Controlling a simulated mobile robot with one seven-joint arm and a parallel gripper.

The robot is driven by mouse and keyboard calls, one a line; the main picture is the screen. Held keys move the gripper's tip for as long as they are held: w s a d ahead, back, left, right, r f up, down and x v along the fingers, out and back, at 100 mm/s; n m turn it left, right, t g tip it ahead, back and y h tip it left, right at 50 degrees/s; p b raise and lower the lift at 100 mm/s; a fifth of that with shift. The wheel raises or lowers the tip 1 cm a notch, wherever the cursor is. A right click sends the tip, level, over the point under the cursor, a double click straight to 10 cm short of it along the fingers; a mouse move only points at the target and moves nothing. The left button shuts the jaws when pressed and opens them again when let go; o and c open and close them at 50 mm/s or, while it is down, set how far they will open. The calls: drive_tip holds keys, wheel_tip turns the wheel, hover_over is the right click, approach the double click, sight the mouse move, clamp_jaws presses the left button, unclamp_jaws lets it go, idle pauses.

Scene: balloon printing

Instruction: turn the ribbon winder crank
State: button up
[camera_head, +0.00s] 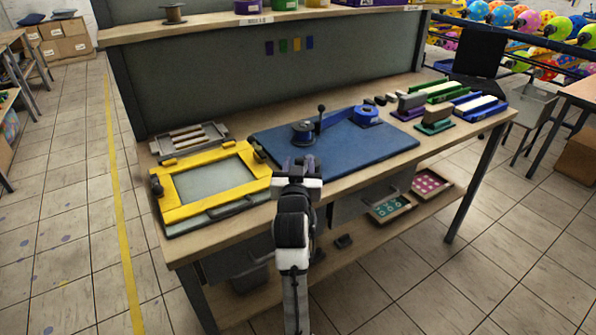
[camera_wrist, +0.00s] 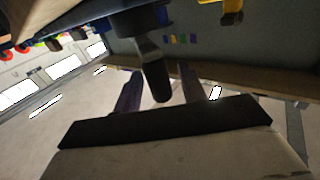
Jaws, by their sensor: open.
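The ribbon winder (camera_head: 303,132) stands on a blue mat (camera_head: 385,148) on the workbench, with a dark round body and a thin upright post topped by a small ball. A blue ribbon spool (camera_head: 368,115) is at its right. My gripper (camera_head: 300,163) is at the mat's front left edge, just in front of the winder. In the wrist view my gripper (camera_wrist: 158,80) is open, one finger on each side of a dark, rounded handle (camera_wrist: 153,72), seemingly the winder's crank. Whether either finger touches it is unclear. My gripper partly hides the winder's near side in the head view.
A yellow printing frame (camera_head: 190,208) lies left of my gripper, with a slatted rack (camera_head: 188,140) behind it. Blocks and coloured trays (camera_head: 435,125) stand on the bench's right. A back panel (camera_head: 220,85) and a shelf (camera_head: 205,30) rise behind.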

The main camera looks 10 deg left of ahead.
drive_tip(key=s+d+p, duration=0.1)
drive_tip(key=s, duration=1.2)
drive_tip(key=shift+s, duration=0.35)
